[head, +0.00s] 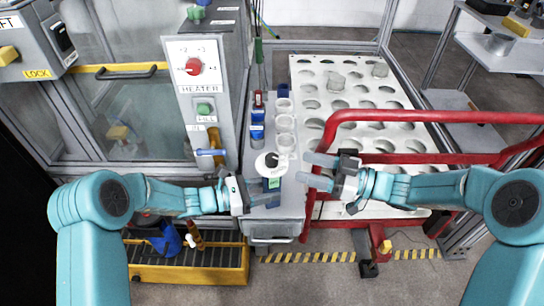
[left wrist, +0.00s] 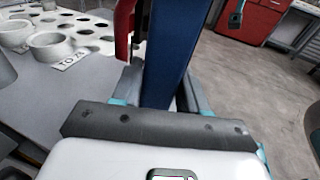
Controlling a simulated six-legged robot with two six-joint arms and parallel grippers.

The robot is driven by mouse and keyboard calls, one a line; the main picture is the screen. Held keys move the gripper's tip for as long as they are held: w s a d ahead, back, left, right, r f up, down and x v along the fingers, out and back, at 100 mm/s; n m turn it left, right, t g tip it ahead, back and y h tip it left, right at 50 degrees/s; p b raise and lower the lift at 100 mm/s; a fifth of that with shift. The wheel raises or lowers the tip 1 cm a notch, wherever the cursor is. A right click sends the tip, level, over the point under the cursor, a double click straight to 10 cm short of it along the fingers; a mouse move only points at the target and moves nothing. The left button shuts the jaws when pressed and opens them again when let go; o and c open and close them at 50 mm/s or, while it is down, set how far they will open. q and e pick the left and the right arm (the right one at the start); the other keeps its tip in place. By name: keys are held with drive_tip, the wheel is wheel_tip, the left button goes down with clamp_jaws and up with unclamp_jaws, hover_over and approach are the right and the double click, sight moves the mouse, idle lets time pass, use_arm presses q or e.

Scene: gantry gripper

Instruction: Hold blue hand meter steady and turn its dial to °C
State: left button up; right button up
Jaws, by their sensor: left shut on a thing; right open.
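The blue hand meter (head: 271,198) stands at the front of the grey bench, with a round white dial face and a black knob (head: 271,159) on top. A small green patch shows below the face. My left gripper (head: 262,192) is shut on the meter's body from the left. In the left wrist view the meter's blue body (left wrist: 172,55) rises between the fingers. The dial face is out of that view, and its marks are too small to read. My right gripper (head: 322,171) is open and empty, to the right of the dial and apart from it.
Several white cups (head: 284,122) and blue and red items (head: 257,131) stand behind the meter. A red rail (head: 420,117) runs around the right side, by a white board (head: 345,85) with holes. A heater panel (head: 197,75) stands at the left.

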sight(272, 156)
drive_tip(key=x, duration=0.9)
drive_tip(key=shift+a, duration=0.25)
drive_tip(key=shift+w, duration=0.1)
drive_tip(key=c, duration=0.9)
